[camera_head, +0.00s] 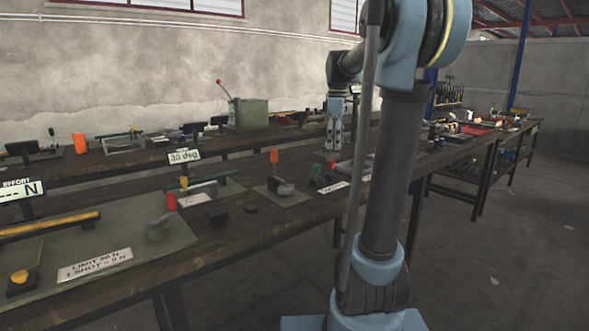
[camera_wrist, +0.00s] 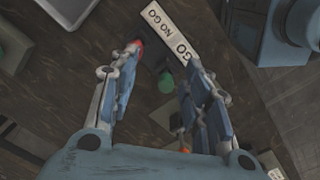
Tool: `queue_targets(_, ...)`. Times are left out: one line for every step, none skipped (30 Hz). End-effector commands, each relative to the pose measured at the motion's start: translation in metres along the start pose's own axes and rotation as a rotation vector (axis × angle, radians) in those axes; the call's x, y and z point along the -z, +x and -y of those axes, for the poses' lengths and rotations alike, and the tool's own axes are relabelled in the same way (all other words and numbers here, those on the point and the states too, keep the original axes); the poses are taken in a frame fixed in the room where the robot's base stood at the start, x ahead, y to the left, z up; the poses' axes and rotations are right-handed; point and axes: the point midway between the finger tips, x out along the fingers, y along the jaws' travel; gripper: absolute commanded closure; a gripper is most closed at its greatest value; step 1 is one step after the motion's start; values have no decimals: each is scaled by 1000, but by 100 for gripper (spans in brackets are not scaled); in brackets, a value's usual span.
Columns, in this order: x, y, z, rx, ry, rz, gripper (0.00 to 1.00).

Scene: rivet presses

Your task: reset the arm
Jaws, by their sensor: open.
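My gripper (camera_wrist: 158,75) is open and empty in the wrist view, its two fingers apart above the dark wooden bench (camera_wrist: 75,85). Between and beyond the fingers lie a white "GO / NO GO" label (camera_wrist: 168,25) and a small green knob (camera_wrist: 166,82). A red tip (camera_wrist: 137,44) shows by the left finger. In the head view my arm rises in front of the bench (camera_head: 235,235), and its wrist hangs over the bench, pointing down.
On the near bench stand an orange-handled piece (camera_head: 274,157), a red cylinder (camera_head: 171,201), a "30 deg" sign (camera_head: 185,156) and a "LIMIT" card (camera_head: 95,264). A green press (camera_head: 250,113) with a red-knobbed lever stands on the back bench. The floor (camera_head: 500,250) at right is clear.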

Motion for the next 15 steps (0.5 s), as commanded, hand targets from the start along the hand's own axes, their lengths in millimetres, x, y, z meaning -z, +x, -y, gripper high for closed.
queue_targets(-5,6,17,-7,47,-2,56)
queue_targets(-8,10,25,-11,78,-4,56)
queue_targets(-12,14,37,-16,120,-6,56)
queue_targets(-14,18,45,-20,151,-8,56)
queue_targets(-17,23,53,-24,182,-10,56)
queue_targets(-20,28,64,-29,223,-13,56)
queue_targets(-23,33,72,-33,254,-15,56)
queue_targets(-25,37,80,-37,285,-18,56)
queue_targets(-29,44,91,-41,326,-21,56)
queue_targets(-31,49,99,-45,357,-23,56)
queue_targets(-34,54,107,-48,388,-26,56)
queue_targets(-37,61,118,-53,429,-30,56)
queue_targets(-40,67,126,-57,460,-34,56)
queue_targets(-42,72,133,-60,491,-37,56)
queue_targets(-46,80,144,-64,531,-41,56)
